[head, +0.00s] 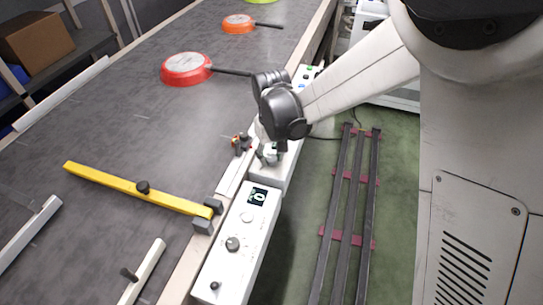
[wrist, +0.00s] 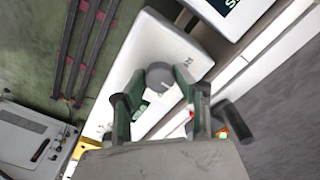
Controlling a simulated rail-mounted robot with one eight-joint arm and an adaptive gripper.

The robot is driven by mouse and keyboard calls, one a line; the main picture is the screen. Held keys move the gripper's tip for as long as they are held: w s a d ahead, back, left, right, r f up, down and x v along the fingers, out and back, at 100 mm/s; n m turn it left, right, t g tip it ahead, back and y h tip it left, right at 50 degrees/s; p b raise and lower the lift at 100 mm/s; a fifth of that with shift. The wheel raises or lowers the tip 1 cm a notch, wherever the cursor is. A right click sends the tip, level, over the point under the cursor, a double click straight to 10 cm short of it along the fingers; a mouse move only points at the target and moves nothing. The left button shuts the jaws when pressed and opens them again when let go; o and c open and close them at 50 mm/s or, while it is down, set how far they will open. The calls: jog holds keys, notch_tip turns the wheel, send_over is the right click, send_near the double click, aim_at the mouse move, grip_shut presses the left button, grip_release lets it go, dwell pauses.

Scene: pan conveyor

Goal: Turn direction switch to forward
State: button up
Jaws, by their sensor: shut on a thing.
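A round grey knob (wrist: 160,76), which appears to be the direction switch, sits on a white control box (wrist: 172,32) in the wrist view. My gripper (wrist: 158,80) has one finger on each side of the knob and is shut on it. In the head view my gripper (head: 270,156) points down at the white box (head: 283,168) beside the conveyor and hides the knob. The printed marks by the knob are only partly visible, so the switch's setting cannot be read.
A nearer white panel (head: 237,262) has a small display, a knob and buttons. The conveyor (head: 130,130) carries a red pan (head: 186,70) and an orange pan (head: 238,24). A yellow bar (head: 115,184) crosses the belt. Dark rails (head: 343,230) lie on the green floor.

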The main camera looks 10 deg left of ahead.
aim_at(271, 158)
jog(key=m+b, duration=0.1)
jog(key=m, duration=0.2)
jog(key=shift+m+b, duration=0.75)
jog(key=shift+m, duration=1.25)
jog(key=o, duration=1.1)
jog(key=shift+r, duration=0.1)
notch_tip(271, 158, up, 12)
jog(key=shift+f, duration=0.1)
